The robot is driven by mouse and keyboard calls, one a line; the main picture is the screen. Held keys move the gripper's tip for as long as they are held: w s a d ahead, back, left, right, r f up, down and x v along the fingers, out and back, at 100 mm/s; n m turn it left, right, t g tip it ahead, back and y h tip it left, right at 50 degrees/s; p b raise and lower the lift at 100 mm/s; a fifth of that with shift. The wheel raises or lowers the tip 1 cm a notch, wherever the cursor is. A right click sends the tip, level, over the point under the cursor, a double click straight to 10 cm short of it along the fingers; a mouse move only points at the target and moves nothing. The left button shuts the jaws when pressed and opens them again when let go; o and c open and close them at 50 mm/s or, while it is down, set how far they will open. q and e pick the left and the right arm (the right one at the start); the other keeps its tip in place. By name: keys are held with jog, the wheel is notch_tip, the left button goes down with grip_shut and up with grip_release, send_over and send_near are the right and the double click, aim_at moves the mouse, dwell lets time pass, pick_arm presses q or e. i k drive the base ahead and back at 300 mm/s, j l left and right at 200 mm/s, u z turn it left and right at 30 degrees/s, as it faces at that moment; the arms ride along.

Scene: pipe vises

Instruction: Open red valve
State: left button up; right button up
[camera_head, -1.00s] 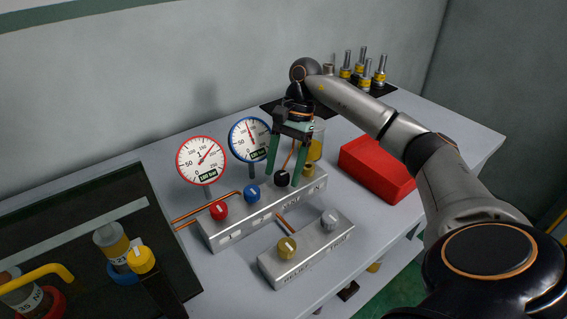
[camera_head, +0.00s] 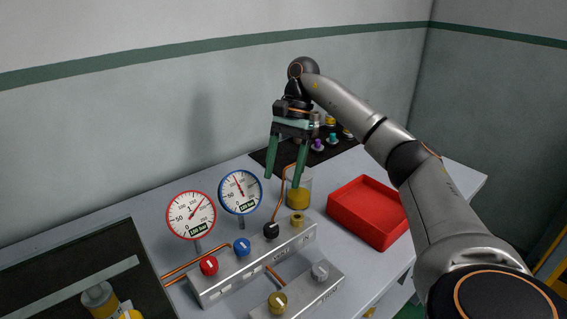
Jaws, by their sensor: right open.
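The red valve (camera_head: 209,265) is a round red knob with a white mark, at the left end of the grey manifold block (camera_head: 225,284) in the head view. A blue knob (camera_head: 242,246) and a black knob (camera_head: 271,230) stand to its right on the same block. The red-rimmed gauge (camera_head: 191,214) and the blue-rimmed gauge (camera_head: 240,192) rise behind the block. My right gripper (camera_head: 284,181) is open and empty, fingers pointing down, above and behind the black knob. It is well to the right of the red valve. My left gripper is not in view.
A red tray (camera_head: 367,237) lies on the table to the right. A jar with yellow liquid (camera_head: 299,196) stands close to my right gripper. A smaller block with a yellow knob (camera_head: 278,302) is in front. A dark panel (camera_head: 60,281) lies left.

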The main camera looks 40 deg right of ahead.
aim_at(209, 265)
jog(key=k, duration=1)
